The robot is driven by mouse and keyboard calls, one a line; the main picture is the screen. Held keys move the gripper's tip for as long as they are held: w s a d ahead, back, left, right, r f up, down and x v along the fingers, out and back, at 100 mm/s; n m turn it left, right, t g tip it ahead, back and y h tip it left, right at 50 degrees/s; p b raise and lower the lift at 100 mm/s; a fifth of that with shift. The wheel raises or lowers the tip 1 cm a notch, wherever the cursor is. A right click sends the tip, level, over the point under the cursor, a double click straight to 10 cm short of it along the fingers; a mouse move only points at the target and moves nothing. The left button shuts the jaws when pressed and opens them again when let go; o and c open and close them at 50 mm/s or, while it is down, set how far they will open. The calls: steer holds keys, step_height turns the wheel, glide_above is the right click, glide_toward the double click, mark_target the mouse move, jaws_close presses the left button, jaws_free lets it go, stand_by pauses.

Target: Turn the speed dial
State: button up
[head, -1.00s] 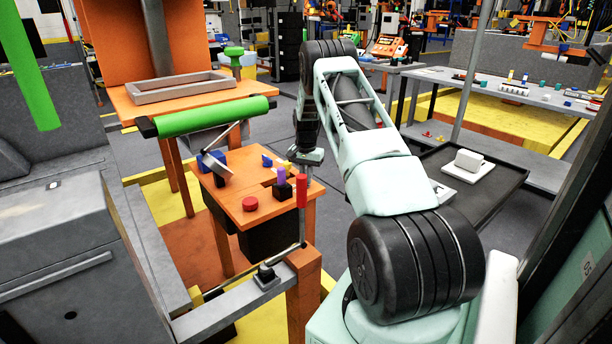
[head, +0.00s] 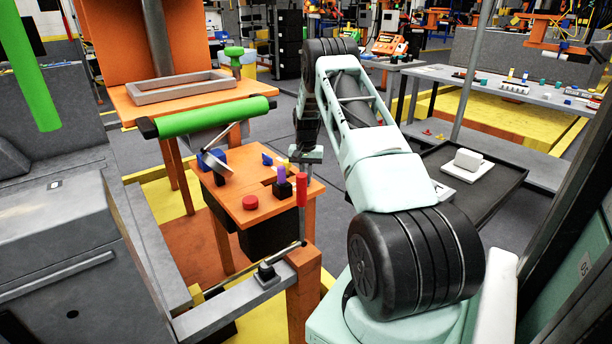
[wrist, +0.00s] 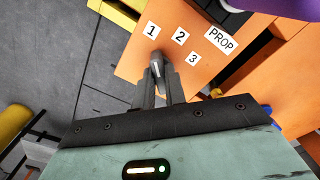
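The speed dial (wrist: 156,62) is a small grey knob with a light line on its top, on an orange panel (wrist: 130,68) beside labels 1, 2 and 3 in the wrist view. My gripper (wrist: 158,80) reaches over the panel, its two grey fingers on either side of the dial. The fingers look close together, but I cannot tell whether they press on it. In the head view my gripper (head: 305,176) is at the far right edge of the small orange table (head: 230,200), small and partly hidden. The dial cannot be made out there.
A red button (head: 250,202), a purple knob (head: 281,175) and a blue part (head: 267,159) are on the small table. A red-handled lever (head: 302,192) stands in front. A green roller (head: 214,116) lies behind. A dark tray (head: 485,195) is to the right.

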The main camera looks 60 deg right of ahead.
steer(key=o, duration=0.4)
steer(key=shift+c, duration=0.2)
step_height(320, 180, up, 18)
steer(key=shift+f, duration=0.25)
stand_by(0.5)
